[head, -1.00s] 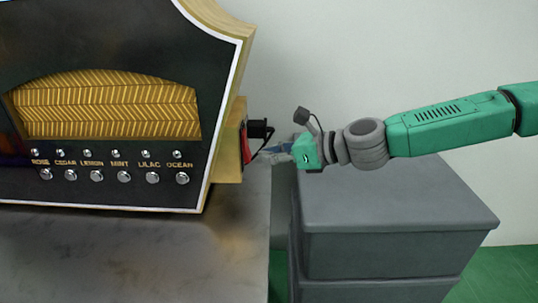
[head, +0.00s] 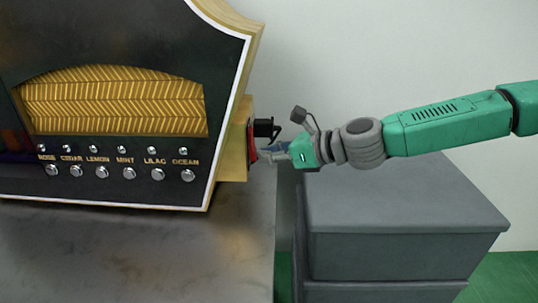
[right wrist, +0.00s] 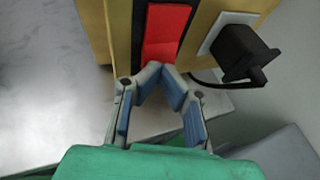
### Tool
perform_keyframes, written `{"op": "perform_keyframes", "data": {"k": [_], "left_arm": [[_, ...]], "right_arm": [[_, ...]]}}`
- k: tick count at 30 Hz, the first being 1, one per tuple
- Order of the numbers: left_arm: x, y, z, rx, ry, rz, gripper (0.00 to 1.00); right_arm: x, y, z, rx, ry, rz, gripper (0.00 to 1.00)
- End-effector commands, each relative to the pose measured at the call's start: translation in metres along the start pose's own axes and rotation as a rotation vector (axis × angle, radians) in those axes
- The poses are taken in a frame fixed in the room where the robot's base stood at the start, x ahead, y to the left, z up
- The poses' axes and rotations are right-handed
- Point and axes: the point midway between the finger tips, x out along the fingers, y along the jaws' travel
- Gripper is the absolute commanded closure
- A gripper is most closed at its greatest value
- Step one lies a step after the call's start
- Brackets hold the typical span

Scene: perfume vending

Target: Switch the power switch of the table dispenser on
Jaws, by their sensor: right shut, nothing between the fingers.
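The table dispenser (head: 120,110) stands on the grey table, with a black front, a row of scent buttons and a gold woven panel. Its red power switch (head: 252,140) sits on the gold right side. In the right wrist view the red switch (right wrist: 166,32) lies in a black frame, just beyond my fingertips. My right gripper (head: 266,154) is shut and empty, its tips close to the switch's lower end. In the right wrist view the closed right gripper (right wrist: 160,72) overlaps the switch's lower edge; I cannot tell whether they touch. My left gripper is not in view.
A black plug (head: 265,128) with a cable sticks out beside the switch; the plug (right wrist: 240,52) is right of it in the wrist view. A grey cabinet (head: 400,200) stands below my right arm. The table front (head: 150,260) is clear.

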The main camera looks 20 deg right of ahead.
Motion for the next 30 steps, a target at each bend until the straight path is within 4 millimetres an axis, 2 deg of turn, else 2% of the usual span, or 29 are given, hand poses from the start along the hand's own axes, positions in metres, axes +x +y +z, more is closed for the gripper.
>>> {"op": "perform_keyframes", "data": {"k": [16,30], "left_arm": [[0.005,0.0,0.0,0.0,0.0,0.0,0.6],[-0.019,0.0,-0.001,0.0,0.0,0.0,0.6]], "right_arm": [[0.007,0.0,0.0,0.0,0.0,0.0,1.0],[-0.029,-0.001,0.002,0.002,-0.001,-0.001,1.0]]}}
